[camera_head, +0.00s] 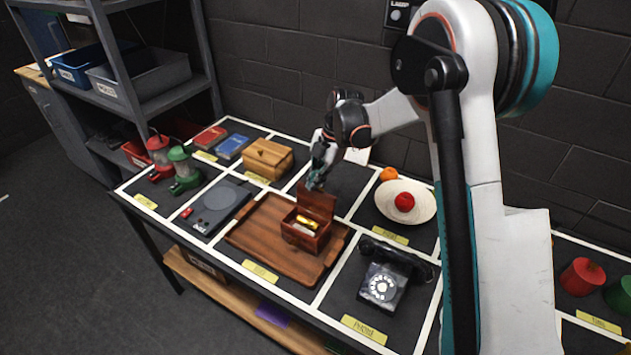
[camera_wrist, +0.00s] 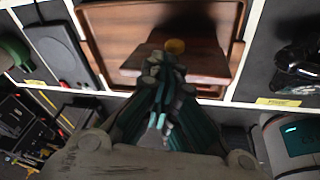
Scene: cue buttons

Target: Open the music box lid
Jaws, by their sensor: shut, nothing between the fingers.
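The music box (camera_head: 303,241) is a small reddish-brown wooden box on the wooden tray (camera_head: 262,250). Its lid (camera_head: 318,202) stands up at the back of the box, and a gold cylinder (camera_head: 307,223) shows inside. My gripper (camera_head: 316,184) is shut and empty, at the upper edge of the raised lid. In the wrist view my shut fingers (camera_wrist: 165,68) overlap the brown lid (camera_wrist: 205,58), with the gold part (camera_wrist: 175,46) just beyond them. I cannot tell whether the fingers touch the lid.
A black telephone (camera_head: 390,278) stands right of the tray. A dark flat device (camera_head: 216,205) lies to its left and a wooden box (camera_head: 269,157) stands behind. A pale dish (camera_head: 420,212) with a red fruit (camera_head: 404,202) is at the back right. Red and green lanterns stand far left.

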